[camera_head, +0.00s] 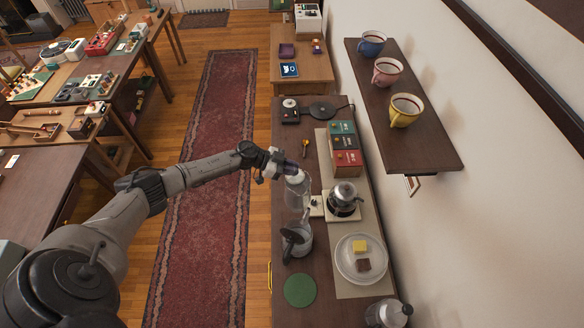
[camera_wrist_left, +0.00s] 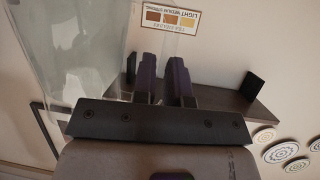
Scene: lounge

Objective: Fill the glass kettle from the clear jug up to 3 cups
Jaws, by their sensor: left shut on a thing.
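My left gripper (camera_head: 287,168) is shut on the clear jug (camera_head: 296,192), at its upper end, above the sideboard's left edge. In the left wrist view the jug (camera_wrist_left: 65,50) fills the upper left, beside the purple fingers (camera_wrist_left: 163,80); the exact grip point is unclear. A clear vessel with a black top and handle (camera_head: 299,242), likely the glass kettle, stands just nearer than the jug. Its water level cannot be read. My right gripper is in neither view.
On the sideboard (camera_head: 284,270) are a plate (camera_head: 345,262) with two small blocks, a green disc (camera_head: 300,290), stacked boxes (camera_head: 344,145) and a glass jar (camera_head: 388,312). A wall shelf (camera_head: 440,150) with three cups overhangs the right. The red runner (camera_head: 210,150) is clear floor.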

